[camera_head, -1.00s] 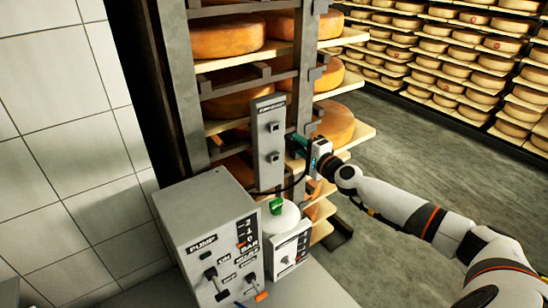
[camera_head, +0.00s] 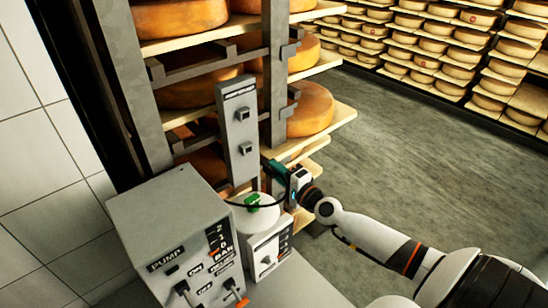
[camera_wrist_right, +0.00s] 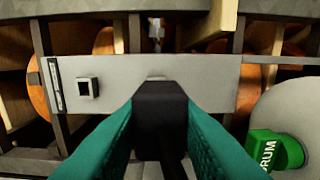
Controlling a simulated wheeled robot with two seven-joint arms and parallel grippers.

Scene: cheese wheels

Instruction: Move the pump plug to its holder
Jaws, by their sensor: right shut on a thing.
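My right gripper (camera_head: 268,163), with green fingers, is shut on the black pump plug (camera_wrist_right: 160,105). In the head view it is just right of and slightly below the lower socket of the grey holder plate (camera_head: 236,128). The plate is upright on the rack and has two square sockets. In the right wrist view the plate (camera_wrist_right: 205,82) lies behind the plug; one socket (camera_wrist_right: 88,88) shows at left and the plug mostly covers the place of the other. I cannot tell whether plug and plate touch. My left gripper is not in view.
A grey pump box (camera_head: 165,225) with switches stands in front. Beside it are a white vessel with a green cap (camera_head: 252,201) and a small white control box (camera_head: 268,250). A black cable (camera_head: 262,206) hangs below my gripper. Shelves with cheese wheels (camera_head: 312,108) stand behind.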

